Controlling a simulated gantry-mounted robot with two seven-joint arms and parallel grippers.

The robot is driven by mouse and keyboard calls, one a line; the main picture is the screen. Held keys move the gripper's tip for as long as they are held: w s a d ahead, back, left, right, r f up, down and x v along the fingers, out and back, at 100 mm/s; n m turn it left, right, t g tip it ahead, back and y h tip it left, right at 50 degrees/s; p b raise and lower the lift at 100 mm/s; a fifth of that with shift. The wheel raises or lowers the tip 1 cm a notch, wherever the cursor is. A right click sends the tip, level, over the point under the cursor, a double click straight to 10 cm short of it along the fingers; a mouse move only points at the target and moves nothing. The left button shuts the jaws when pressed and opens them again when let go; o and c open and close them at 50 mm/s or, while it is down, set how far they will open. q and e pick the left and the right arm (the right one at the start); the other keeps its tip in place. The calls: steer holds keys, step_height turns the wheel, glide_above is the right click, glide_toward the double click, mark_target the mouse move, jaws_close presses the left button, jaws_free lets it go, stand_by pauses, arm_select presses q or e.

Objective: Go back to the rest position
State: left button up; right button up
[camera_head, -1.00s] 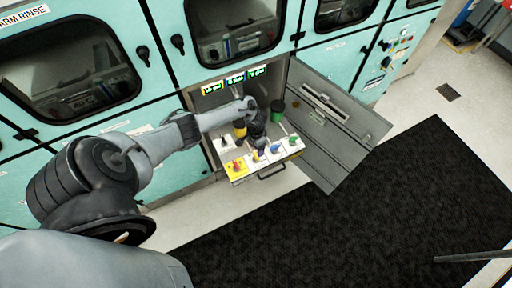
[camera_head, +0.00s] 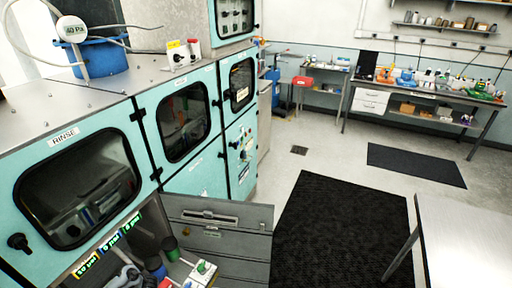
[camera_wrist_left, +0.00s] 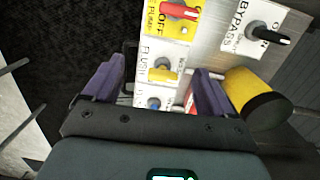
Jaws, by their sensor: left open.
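My left gripper (camera_wrist_left: 158,88) is open in the left wrist view. Its two purple fingers stand apart with nothing between their tips, over the valve panel. The panel's yellow label carries a red handle (camera_wrist_left: 178,11). A yellow handle (camera_wrist_left: 163,74) by the FLUSH label shows between the fingers, with a blue handle (camera_wrist_left: 153,103) below it. A black BYPASS handle (camera_wrist_left: 268,34) is at the upper right. In the head view my left arm (camera_head: 126,276) shows only at the lower left edge, and its gripper cannot be made out. My right gripper is in neither view.
A yellow and black cylinder (camera_wrist_left: 258,98) stands close beside the right finger. The open cabinet door (camera_head: 218,238) juts out right of the panel. Teal cabinets (camera_head: 80,190) line the left. A table (camera_head: 465,235) stands at right, with a black mat (camera_head: 345,230) on the floor between.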

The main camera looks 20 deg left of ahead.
arm_select(q)
steer(key=s+d+f+g+h+p, duration=0.1)
steer(key=s+d+f+p, duration=0.15)
steer(key=s+d, duration=0.6)
steer(key=s+d+r+m+t+h+p, duration=0.1)
steer(key=s+d, duration=0.2)
steer(key=d, duration=0.5)
steer(key=s+d+r+t+p, duration=0.1)
steer(key=s+d+r+p, duration=0.1)
steer(key=d, duration=0.6)
steer(key=w+d+r+t+p, duration=0.1)
steer(key=d+r, duration=0.2)
steer(key=r, duration=0.3)
steer(key=w+d+r+t+p, duration=0.1)
steer(key=d+r, duration=0.3)
steer(key=r, duration=0.3)
steer(key=a+r+y, duration=0.1)
steer(key=a+r, duration=0.1)
steer(key=r, duration=0.8)
steer(key=w+a+r+t+y, duration=0.1)
steer(key=a+r, duration=0.2)
steer(key=r, duration=0.7)
steer(key=shift+w+r+m+t+p, duration=0.3)
